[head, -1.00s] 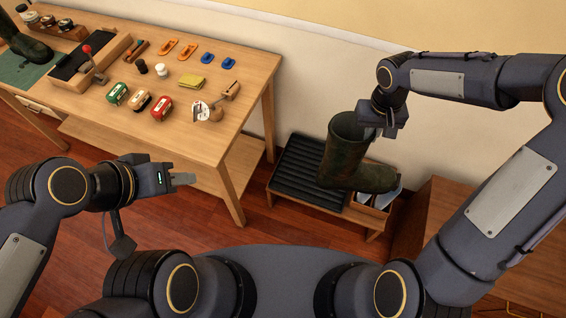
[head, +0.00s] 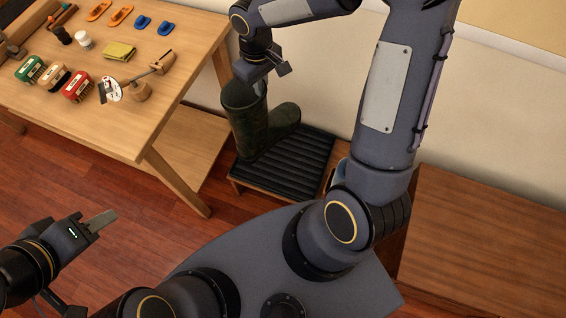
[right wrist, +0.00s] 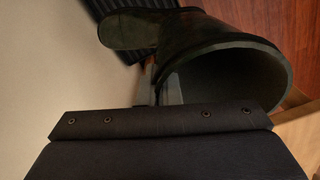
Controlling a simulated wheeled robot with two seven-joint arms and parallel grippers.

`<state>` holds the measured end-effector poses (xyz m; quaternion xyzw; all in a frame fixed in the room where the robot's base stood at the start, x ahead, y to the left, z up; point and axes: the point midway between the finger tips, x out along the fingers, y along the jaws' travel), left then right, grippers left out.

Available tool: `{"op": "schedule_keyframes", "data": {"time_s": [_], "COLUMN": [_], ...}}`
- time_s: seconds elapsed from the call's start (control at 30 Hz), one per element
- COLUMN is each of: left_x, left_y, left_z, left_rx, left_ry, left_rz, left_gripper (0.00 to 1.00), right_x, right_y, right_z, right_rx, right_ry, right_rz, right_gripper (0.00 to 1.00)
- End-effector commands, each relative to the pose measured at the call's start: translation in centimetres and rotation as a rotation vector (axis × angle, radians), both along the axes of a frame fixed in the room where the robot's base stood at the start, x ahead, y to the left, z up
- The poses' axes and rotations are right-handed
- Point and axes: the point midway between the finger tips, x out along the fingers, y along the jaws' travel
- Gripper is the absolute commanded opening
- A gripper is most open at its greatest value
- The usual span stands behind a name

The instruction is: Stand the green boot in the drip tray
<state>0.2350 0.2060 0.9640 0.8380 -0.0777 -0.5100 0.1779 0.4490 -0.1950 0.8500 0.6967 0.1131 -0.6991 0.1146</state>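The dark green boot (head: 262,125) is upright, toe to the right, over the left part of the black ribbed drip tray (head: 305,160). I cannot tell whether its sole touches the tray. My right gripper (head: 259,84) is shut on the boot's shaft near its top opening. In the right wrist view the fingers (right wrist: 163,88) pinch the rim of the boot (right wrist: 235,75), and a strip of the drip tray (right wrist: 88,8) shows behind the toe. My left gripper (head: 103,219) is over the floor at lower left, apart from everything; its finger gap is not clear.
A wooden workbench (head: 150,100) stands at left with brushes, a yellow cloth (head: 119,50) and other small items. Its leg is close to the tray's left side. A wooden cabinet (head: 490,240) is at right. The wall is behind the tray.

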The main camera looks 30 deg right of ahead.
Motion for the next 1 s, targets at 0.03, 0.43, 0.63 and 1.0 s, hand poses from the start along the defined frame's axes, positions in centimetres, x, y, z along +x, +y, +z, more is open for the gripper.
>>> {"op": "schedule_keyframes", "data": {"time_s": [0.03, 0.43, 0.63, 1.0], "left_x": [0.0, 0.0, 0.0, 0.0], "left_y": [0.0, 0.0, 0.0, 0.0], "left_z": [-3.2, -14.3, -16.8, -17.9], "left_rx": [0.0, 0.0, 0.0, 0.0], "left_ry": [0.0, 0.0, 0.0, -0.001], "left_rz": [0.0, 0.0, 0.0, 0.0], "left_gripper": [0.36, 0.36, 0.36, 0.36], "right_x": [0.1, 0.2, 0.2, -0.7], "right_y": [0.2, 0.8, 1.0, -1.9], "right_z": [-2.9, -12.4, -14.6, -16.3], "right_rx": [0.001, 0.005, 0.007, 0.007], "right_ry": [-0.004, -0.004, -0.003, -0.001], "right_rz": [0.032, 0.287, 0.36, 0.379], "right_gripper": [0.0, 0.0, 0.0, 0.0]}}
